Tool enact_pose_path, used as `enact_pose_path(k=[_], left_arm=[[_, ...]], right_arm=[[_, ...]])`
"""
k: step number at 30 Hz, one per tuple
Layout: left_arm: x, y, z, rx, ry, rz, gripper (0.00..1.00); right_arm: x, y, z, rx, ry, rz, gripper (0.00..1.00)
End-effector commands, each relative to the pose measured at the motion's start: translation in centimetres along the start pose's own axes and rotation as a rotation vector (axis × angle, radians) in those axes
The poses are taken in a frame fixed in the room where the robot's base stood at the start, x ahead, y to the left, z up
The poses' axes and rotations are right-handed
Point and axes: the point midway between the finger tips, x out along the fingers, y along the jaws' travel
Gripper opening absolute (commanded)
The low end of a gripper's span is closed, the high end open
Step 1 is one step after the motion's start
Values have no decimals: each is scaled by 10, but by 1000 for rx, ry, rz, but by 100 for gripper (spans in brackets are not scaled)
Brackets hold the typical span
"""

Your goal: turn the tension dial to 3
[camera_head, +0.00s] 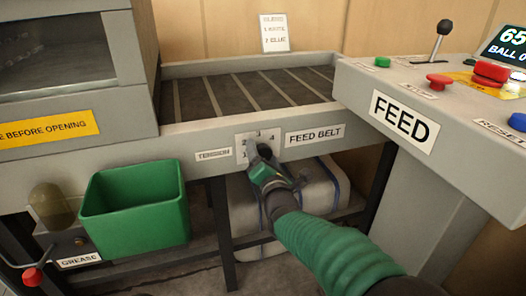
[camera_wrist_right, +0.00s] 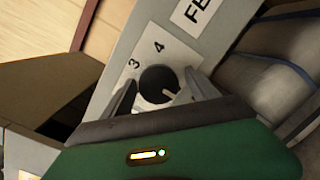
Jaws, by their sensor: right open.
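The tension dial is a round black knob (camera_wrist_right: 157,80) on a white number plate (camera_head: 243,150), which sits on the front rail of the feed belt beside the TENSION label (camera_head: 213,155). In the right wrist view the numerals 3 and 4 show on the plate (camera_wrist_right: 135,62); other numerals are hidden. A small pale mark shows at the knob's lower right, but I cannot tell which numeral it points to. My right gripper (camera_head: 262,165) is open at the dial. Its fingers (camera_wrist_right: 163,98) stand on either side of the knob; contact is unclear. My left gripper is out of view.
A green bin (camera_head: 135,203) hangs on the rail to the left, above a GREASE label (camera_head: 80,260) and red knob (camera_head: 32,277). The FEED console (camera_head: 403,122), with buttons and a lever (camera_head: 439,40), stands at right. A strapped white bundle (camera_head: 320,185) lies below the belt.

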Motion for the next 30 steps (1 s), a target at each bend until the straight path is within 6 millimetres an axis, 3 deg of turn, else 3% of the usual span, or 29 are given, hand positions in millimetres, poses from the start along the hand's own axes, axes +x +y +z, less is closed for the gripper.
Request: enact_pose_path(k=[4,18,30], left_arm=[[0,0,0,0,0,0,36],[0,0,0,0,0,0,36],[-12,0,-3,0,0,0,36]], right_arm=[[0,0,0,0,1,0,67],[1,-2,0,1,1,-2,8],[1,-1,1,80,9,-12,8]])
